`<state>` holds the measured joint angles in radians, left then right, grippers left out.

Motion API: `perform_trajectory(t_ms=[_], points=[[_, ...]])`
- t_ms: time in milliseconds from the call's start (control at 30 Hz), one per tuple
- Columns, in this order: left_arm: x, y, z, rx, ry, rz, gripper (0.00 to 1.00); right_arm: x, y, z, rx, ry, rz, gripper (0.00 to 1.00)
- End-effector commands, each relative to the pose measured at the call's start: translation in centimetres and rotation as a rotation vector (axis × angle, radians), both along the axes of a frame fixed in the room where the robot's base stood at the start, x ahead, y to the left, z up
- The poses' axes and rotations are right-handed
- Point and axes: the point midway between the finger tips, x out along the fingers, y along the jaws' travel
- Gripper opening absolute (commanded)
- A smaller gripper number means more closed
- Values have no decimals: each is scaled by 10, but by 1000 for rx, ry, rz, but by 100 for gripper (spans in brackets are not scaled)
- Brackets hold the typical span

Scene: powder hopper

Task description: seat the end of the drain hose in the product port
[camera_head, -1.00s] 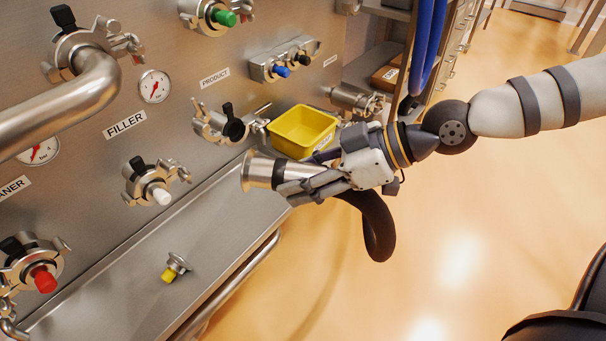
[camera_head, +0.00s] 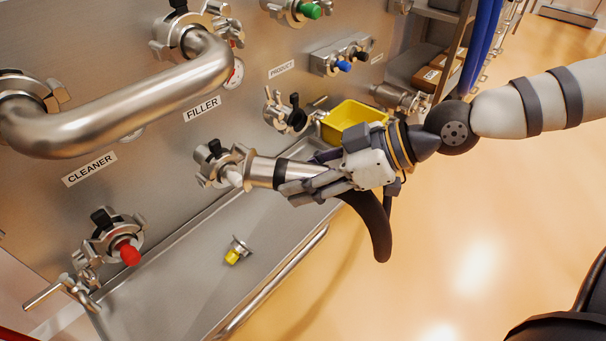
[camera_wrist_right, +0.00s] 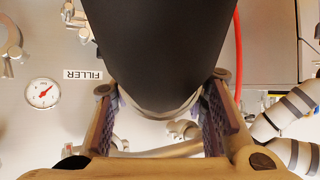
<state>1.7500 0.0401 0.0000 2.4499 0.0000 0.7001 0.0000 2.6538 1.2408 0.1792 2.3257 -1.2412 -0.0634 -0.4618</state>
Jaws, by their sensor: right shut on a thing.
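My right gripper (camera_head: 305,184) is shut on the drain hose, just behind its steel end (camera_head: 262,172). The steel end points left at the panel, roughly level. The black hose (camera_head: 378,225) hangs below the gripper. In the right wrist view the black hose (camera_wrist_right: 158,50) fills the middle between the finger pads. The product port (camera_head: 288,114), under the PRODUCT label, has a clamp with a black knob and lies up and right of the hose end, apart from it. The hose end overlaps a white-plugged port (camera_head: 222,166); I cannot tell whether they touch. My left gripper is not in view.
A yellow bin (camera_head: 352,116) sits behind my right gripper, beside the product port. A thick steel pipe (camera_head: 125,103) sticks out at upper left. A red-plugged port (camera_head: 118,243) is at lower left. A loose yellow-ended fitting (camera_head: 238,250) lies on the steel ledge.

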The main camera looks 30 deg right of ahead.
Motion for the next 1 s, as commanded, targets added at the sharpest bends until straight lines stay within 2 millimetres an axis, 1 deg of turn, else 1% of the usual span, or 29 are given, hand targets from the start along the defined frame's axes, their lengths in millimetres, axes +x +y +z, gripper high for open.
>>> perform_trajectory(t_ms=[33, 200, 367, 567, 767, 867, 967, 1000], points=[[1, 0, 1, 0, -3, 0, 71, 2, 1, 4, 4, -12, 0, 0], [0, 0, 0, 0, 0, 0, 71, 3, -1, 3, 3, -10, -6, 0], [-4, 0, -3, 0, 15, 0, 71, 16, -10, -4, 0, -3, -34, 0], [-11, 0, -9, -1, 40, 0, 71, 38, -29, -16, -6, 4, -89, 0], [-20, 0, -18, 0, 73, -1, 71, 69, -59, -33, -13, 14, -173, 0], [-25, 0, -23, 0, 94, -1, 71, 87, -81, -44, -17, 20, -228, 0], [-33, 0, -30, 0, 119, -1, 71, 109, -110, -57, -21, 25, -301, 0], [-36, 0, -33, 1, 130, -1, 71, 118, -123, -63, -23, 28, -333, 0]])
